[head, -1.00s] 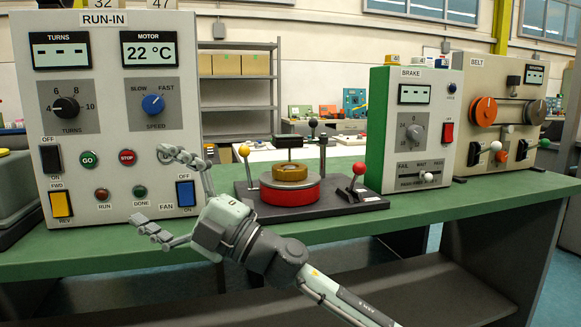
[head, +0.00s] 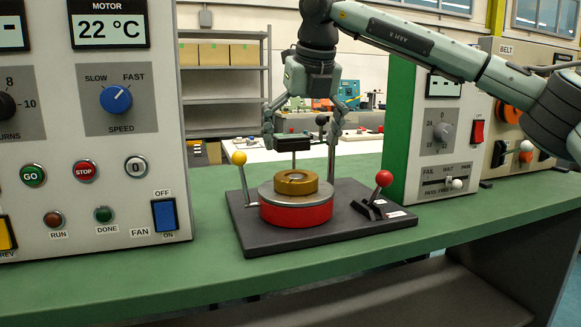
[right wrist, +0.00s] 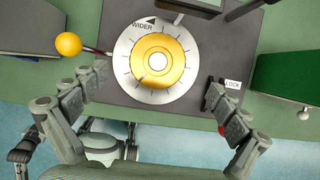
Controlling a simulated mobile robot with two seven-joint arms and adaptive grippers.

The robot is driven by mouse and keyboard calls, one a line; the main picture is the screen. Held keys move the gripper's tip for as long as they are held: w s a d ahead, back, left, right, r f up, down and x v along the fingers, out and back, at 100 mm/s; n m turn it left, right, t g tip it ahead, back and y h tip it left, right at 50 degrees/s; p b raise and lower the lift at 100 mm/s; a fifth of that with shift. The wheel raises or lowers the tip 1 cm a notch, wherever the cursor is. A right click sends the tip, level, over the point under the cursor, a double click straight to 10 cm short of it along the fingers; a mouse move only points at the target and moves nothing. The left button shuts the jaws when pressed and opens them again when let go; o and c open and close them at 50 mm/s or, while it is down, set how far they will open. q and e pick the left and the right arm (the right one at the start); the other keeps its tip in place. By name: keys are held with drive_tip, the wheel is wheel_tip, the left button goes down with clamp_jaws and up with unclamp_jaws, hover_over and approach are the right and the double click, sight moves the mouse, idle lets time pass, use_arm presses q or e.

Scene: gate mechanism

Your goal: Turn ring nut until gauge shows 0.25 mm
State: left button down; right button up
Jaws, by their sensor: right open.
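The brass ring nut (head: 296,182) sits on a silver dial over a red base (head: 297,214), on a dark plate. In the right wrist view the yellow ring nut (right wrist: 158,62) is seen from above, with tick marks and a "WIDER" arrow on the dial (right wrist: 122,50). My left gripper is not visible.
A yellow-knobbed lever (head: 240,158) stands left of the nut, a red-knobbed lever (head: 383,179) right, near a "LOCK" label (right wrist: 232,85). A post (head: 331,150) rises behind. The RUN-IN panel (head: 120,195) is left; the brake box (head: 400,140) is right. Green bench (head: 330,262) in front is clear.

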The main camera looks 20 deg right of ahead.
sight(296, 175)
drive_tip(key=x, duration=0.6)
drive_tip(key=shift+s+f, duration=0.25)
drive_tip(key=shift+w+f, duration=0.25)
drive_tip(key=shift+f, duration=0.2)
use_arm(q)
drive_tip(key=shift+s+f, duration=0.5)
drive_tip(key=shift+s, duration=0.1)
use_arm(e)
drive_tip(key=shift+a, duration=0.1)
drive_tip(key=c, duration=1.1)
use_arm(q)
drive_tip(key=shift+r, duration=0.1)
use_arm(e)
drive_tip(key=shift+c, duration=0.2)
